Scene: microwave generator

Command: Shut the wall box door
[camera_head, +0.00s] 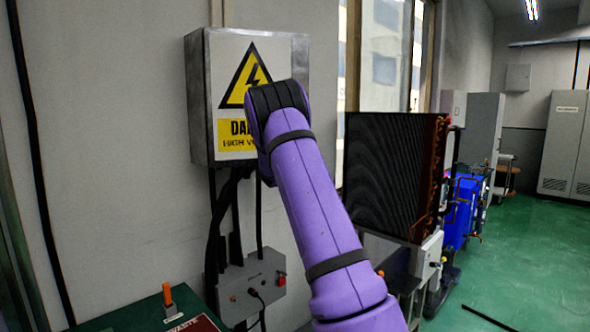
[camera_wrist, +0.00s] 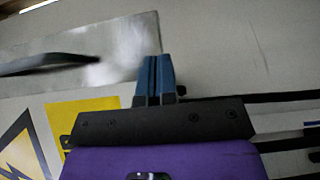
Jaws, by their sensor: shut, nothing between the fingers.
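The wall box (camera_head: 197,100) is a grey metal cabinet on the wall at the upper left of the head view. Its door (camera_head: 225,60) bears a yellow and black danger sign and looks flush with the box, with no clear gap at the visible edges. My arm covers the lower right of the door. In the wrist view the door (camera_wrist: 75,165) is at the lower left, beside a bright metal face of the box (camera_wrist: 115,50). My gripper (camera_wrist: 155,75) is shut and empty, its blue fingers overlapping that metal face in view. Contact cannot be told. The head view hides my gripper.
Black cables (camera_head: 222,215) run from the box down to a grey control box (camera_head: 255,285). A black radiator panel (camera_head: 390,175) stands at right. A green surface with an orange-handled item (camera_head: 168,297) is at lower left. Green floor (camera_head: 530,250) is open at far right.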

